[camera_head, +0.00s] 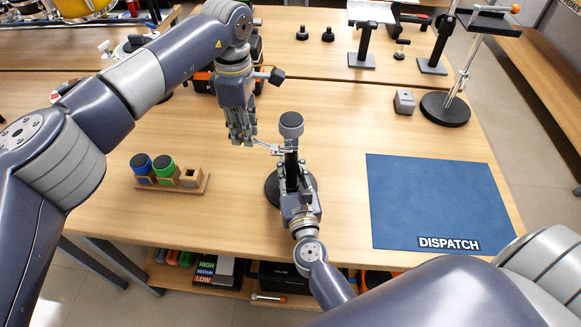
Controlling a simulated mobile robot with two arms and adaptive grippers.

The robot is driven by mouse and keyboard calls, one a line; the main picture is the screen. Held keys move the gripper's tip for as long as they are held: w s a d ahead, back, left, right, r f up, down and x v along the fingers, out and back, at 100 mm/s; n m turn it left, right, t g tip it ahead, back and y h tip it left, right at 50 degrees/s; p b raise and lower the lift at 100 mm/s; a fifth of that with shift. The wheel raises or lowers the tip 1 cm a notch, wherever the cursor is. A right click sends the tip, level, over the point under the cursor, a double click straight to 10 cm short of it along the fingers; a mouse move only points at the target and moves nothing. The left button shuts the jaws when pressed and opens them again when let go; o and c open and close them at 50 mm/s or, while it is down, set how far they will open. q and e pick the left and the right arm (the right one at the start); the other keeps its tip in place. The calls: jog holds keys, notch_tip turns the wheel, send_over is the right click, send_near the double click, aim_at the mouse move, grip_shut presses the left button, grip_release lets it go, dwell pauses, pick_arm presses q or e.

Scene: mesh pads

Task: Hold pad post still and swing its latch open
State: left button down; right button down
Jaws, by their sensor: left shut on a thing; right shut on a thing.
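The pad post (291,158) stands upright on a round black base (274,189) near the middle of the table, with a grey round pad (291,120) on top. A thin metal latch (264,146) sticks out from the post to the left. My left gripper (249,142) points down left of the post and is shut on the outer end of the latch. My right gripper (292,168) comes from the front and is shut on the post below the pad. It hides the lower post and part of the base.
A wooden rack (198,188) with a blue pad (141,164) and a green pad (163,167) is at the left. A blue DISPATCH mat (435,197) lies at the right. A grey block (404,101) and a round-based stand (446,109) are behind it.

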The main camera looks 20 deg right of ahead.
pick_arm(q)
jog(key=shift+w+d, duration=0.1)
jog(key=shift+w, duration=0.05)
pick_arm(e)
jog(key=shift+s+a+f, duration=0.15)
jog(key=shift+f, duration=0.25)
pick_arm(q)
jog(key=c, duration=2.4)
grip_release()
jog(key=shift+w+d, duration=0.2)
jog(key=shift+d, duration=0.2)
jog(key=c, duration=1.6)
grip_release()
jog(key=shift+w+d, duration=0.1)
jog(key=shift+d, duration=0.05)
jog(key=o, duration=0.4)
jog(key=shift+d, duration=0.15)
jog(key=shift+c, duration=0.2)
pick_arm(e)
jog(key=c, duration=1.4)
grip_release()
jog(key=shift+r, duration=0.1)
pick_arm(q)
notch_tip(320, 180, up, 12)
pick_arm(e)
jog(key=shift+o, duration=0.9)
jog(key=shift+r, duration=0.1)
